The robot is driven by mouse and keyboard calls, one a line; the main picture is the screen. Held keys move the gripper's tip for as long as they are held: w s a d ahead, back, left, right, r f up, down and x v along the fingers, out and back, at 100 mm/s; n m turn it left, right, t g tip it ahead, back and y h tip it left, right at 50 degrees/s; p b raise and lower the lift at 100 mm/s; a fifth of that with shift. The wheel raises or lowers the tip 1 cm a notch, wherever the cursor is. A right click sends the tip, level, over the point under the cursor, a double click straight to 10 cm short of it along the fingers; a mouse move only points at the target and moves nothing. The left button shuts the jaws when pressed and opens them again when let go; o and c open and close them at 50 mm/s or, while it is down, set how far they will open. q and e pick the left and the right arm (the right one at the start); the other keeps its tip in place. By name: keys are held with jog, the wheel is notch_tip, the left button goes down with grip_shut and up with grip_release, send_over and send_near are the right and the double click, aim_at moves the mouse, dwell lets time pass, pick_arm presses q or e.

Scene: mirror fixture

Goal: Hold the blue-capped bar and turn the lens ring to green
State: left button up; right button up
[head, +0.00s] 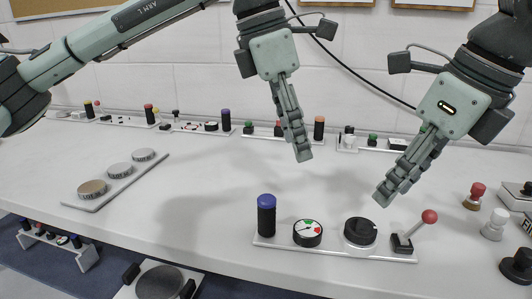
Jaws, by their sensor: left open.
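The blue-capped bar (266,218) is a black upright cylinder at the left end of a white base plate (285,246). Beside it is a round dial (307,234) with a white, red and green face. Right of the dial is a black round knob (360,232), which looks like the lens ring; its setting is too small to read. My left gripper (303,155) is open and empty, above and behind the bar and dial. My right gripper (383,197) is empty, just above and right of the black knob, its fingers seen side-on. Neither gripper touches the fixture.
A red-ball lever (414,231) stands at the plate's right end. Red and white knobs (494,225) are further right. A grey plate with three discs (118,176) lies at the left. More fixtures line the wall. The table (195,205) between is clear.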

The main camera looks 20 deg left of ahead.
aim_at(266, 216)
pick_arm(q)
jog(key=s+a+f+y, duration=0.1)
jog(key=f, duration=0.1)
jog(key=s+a+f+g+y, duration=0.1)
jog(key=f, duration=0.1)
jog(key=s+a+f+y, duration=0.1)
jog(key=f, duration=0.1)
jog(key=shift+s+a+f+m+g, duration=0.2)
jog(key=shift+a+f+m+g, duration=0.1)
jog(key=shift+m, duration=0.1)
notch_tip(266, 216, down, 6)
jog(key=shift+r, duration=0.1)
jog(key=shift+f, duration=0.8)
grip_shut()
